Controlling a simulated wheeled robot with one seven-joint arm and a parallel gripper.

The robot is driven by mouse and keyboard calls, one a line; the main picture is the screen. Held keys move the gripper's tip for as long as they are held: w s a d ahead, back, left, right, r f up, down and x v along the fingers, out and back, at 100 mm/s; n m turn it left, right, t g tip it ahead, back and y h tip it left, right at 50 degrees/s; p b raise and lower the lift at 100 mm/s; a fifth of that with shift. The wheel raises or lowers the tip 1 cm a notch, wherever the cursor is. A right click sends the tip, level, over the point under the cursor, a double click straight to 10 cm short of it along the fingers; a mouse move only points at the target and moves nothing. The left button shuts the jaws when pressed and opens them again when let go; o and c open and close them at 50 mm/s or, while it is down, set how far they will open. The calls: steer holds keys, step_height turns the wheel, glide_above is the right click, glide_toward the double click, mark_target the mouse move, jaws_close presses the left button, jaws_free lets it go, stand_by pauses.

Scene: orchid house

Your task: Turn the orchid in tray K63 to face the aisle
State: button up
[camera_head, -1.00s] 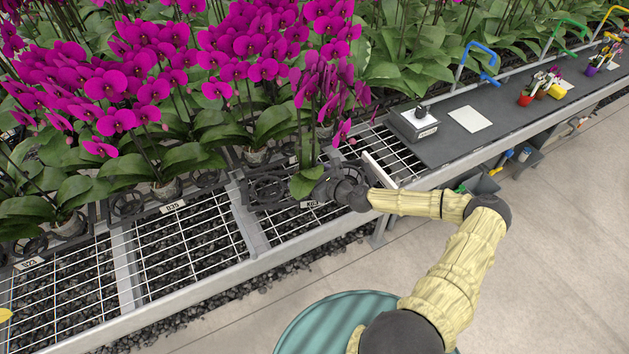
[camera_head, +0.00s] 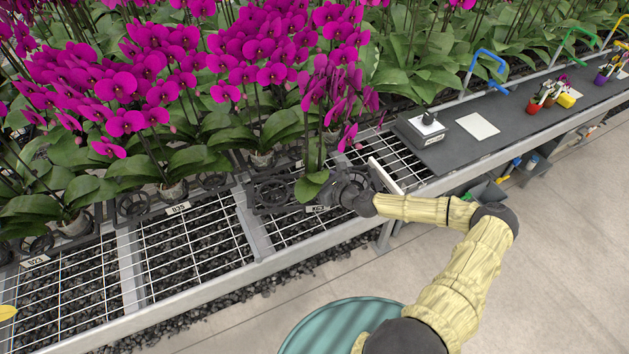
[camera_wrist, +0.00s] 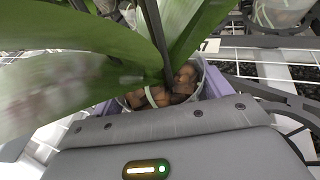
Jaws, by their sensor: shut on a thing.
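The orchid (camera_head: 335,85) in tray K63 has magenta blooms that look darker and more side-on or back-on than those of its neighbours. Its broad green leaf (camera_head: 311,188) hangs toward the front. Tray K63 (camera_head: 268,194) is a black holder at the right end of the row, with its label (camera_head: 318,209) on the front edge. My gripper (camera_head: 335,190) is low at the plant's right side. In the wrist view its lavender fingers (camera_wrist: 215,82) are on both sides of the clear pot (camera_wrist: 196,92), shut on it. Bark shows inside; leaves hide part of the pot.
Neighbouring orchids (camera_head: 125,85) crowd the left and back. A white upright plate (camera_head: 385,175) stands right of my gripper. A grey box (camera_head: 422,130) and a white sheet (camera_head: 478,126) lie on the dark bench top. The aisle floor (camera_head: 560,240) is clear.

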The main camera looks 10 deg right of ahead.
steer(key=shift+r+m+h+p, duration=0.25)
steer(key=shift+m+h+p, duration=0.2)
steer(key=shift+p, duration=0.3)
steer(key=shift+s+t+h, duration=0.1)
steer(key=shift+t+h, duration=0.15)
steer(key=shift+t, duration=0.05)
steer(key=shift+f+m+t+h+p, duration=0.1)
steer(key=shift+m+t+h+p, duration=0.25)
steer(key=shift+m+p, duration=0.25)
steer(key=shift+f+b, duration=0.25)
steer(key=shift+b, duration=0.1)
steer(key=o, duration=1.1)
steer(key=shift+s+f, duration=0.1)
steer(key=shift+s, duration=0.1)
